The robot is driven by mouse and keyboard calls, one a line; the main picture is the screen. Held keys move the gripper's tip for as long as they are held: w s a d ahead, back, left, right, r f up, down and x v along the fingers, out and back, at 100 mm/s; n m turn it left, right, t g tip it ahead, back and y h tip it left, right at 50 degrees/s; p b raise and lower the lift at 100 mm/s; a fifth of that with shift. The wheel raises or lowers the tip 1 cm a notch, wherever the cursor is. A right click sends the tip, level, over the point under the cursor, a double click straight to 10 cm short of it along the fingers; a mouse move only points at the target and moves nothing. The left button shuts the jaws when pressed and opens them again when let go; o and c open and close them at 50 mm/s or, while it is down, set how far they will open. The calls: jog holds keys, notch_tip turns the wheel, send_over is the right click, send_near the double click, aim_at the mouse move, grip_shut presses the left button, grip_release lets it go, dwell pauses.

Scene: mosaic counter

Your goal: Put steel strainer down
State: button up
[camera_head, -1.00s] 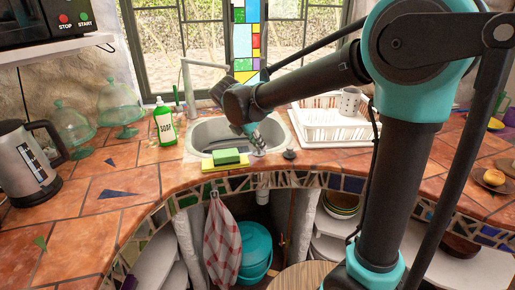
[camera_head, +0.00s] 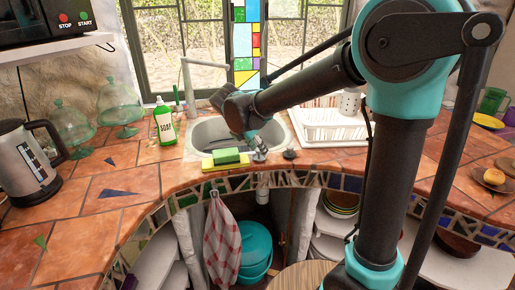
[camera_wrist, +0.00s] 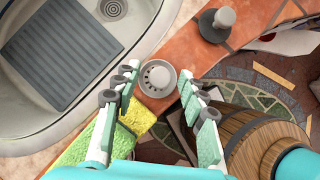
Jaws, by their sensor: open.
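The steel strainer (camera_wrist: 157,77) is a small round grey piece with a holed middle. It shows between the fingertips of my gripper (camera_wrist: 157,86) in the wrist view, on the tiled rim in front of the sink. My gripper is open, with one finger on each side of the strainer and a gap to each. In the head view my gripper (camera_head: 258,144) points down at the sink's front edge, and the strainer (camera_head: 259,157) shows small below it.
A grey stopper with a knob (camera_wrist: 216,24) stands nearby on the rim. A green and yellow sponge (camera_head: 226,157) lies left of my gripper. The sink basin (camera_head: 210,132) is behind. A white dish rack (camera_head: 325,128) stands right; a soap bottle (camera_head: 165,124) stands left.

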jog(key=v, duration=1.2)
jog(key=s+d+f+m+g+y, duration=0.1)
jog(key=d+f+m, duration=0.5)
jog(key=d, duration=0.3)
jog(key=s+d+f+m+y, duration=0.1)
jog(key=d+f+m, duration=0.45)
jog(key=d, duration=0.25)
jog(key=s+d+f+m+y, duration=0.1)
jog(key=s+d+f+m, duration=1)
jog(key=m, duration=0.5)
jog(key=shift+s+d+f+t+y, duration=0.2)
jog(key=shift+s+d+t+y, duration=0.15)
jog(key=shift+d, duration=0.4)
